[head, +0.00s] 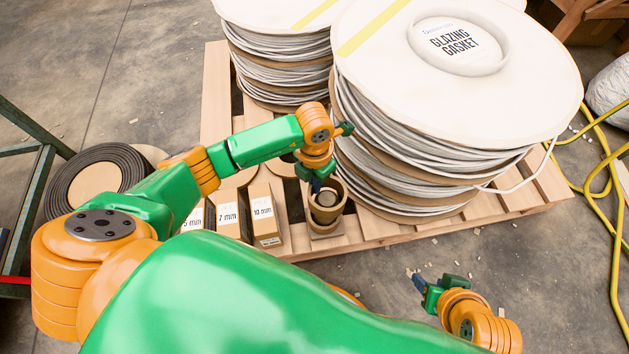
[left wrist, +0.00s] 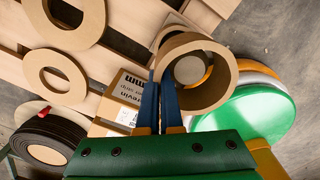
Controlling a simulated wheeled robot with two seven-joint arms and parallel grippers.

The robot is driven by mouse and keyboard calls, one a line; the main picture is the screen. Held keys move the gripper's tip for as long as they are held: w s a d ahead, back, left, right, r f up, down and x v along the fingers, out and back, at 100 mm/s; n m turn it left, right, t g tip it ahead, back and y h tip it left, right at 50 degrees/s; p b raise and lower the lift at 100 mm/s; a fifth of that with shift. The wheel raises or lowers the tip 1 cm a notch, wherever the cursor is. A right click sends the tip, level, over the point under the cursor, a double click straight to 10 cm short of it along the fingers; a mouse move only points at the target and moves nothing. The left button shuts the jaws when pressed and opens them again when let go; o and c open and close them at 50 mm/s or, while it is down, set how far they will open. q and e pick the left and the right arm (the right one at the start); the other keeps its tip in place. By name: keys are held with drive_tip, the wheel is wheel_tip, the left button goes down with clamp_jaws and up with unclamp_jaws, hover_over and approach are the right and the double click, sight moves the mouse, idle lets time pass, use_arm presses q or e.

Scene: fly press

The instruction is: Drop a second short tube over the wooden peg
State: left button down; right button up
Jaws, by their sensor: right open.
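A brown short tube (head: 342,208) stands at the pallet's front edge with the round top of the wooden peg (head: 326,199) showing inside its opening. My left gripper (head: 317,184) is at the tube's far-left rim. In the left wrist view its two blue fingers (left wrist: 160,85) are close together at the wall of the tube (left wrist: 228,75), apparently pinching it. The grey-brown peg top (left wrist: 188,70) shows through the opening, off centre. How far down the tube sits around the peg is hidden. My right gripper (head: 428,288) is open and empty, low over the floor.
Several labelled boxes (head: 265,215) stand left of the tube on the pallet (head: 500,205). Large gasket reels (head: 400,60) rise close behind and right. Flat cardboard rings (left wrist: 58,78) lie on the boards. A black coil (head: 75,170) is left; yellow hose (head: 600,190) lies right.

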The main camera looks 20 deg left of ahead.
use_arm(q)
drive_tip(key=shift+f, duration=0.25)
drive_tip(key=c, duration=1)
unclamp_jaws()
drive_tip(key=shift+s+d, duration=0.1)
drive_tip(key=shift+c, duration=0.9)
drive_tip(key=shift+r, duration=0.1)
